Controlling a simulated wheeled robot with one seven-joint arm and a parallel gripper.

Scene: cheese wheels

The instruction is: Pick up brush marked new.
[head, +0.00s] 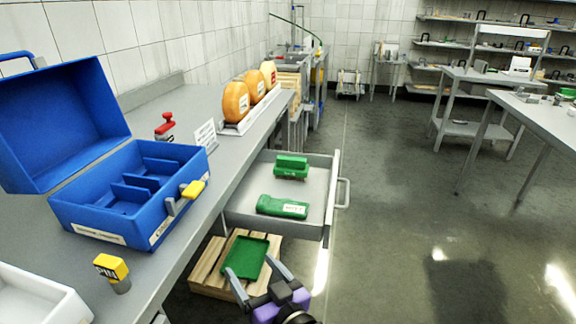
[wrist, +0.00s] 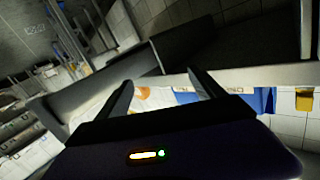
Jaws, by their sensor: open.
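Two green brush-like items lie in the open drawer. The nearer one (head: 270,205) is long and carries a white label; the farther one (head: 291,163) is blockier with small pale marking. I cannot read either label, so I cannot tell which is marked new. My gripper (head: 249,265) is open and empty, low in front of the drawer, apart from both items. In the head view its fingers overlap a green tray below. The fingers also show in the wrist view (wrist: 160,77), with nothing between them; neither green item is recognisable there.
The grey drawer (head: 330,205) sticks out from under the counter (head: 178,240). A green tray (head: 246,257) lies on a wooden crate (head: 208,281) below. An open blue case (head: 100,222), a yellow-topped stamp (head: 112,268) and cheese wheels (head: 236,102) stand on the counter.

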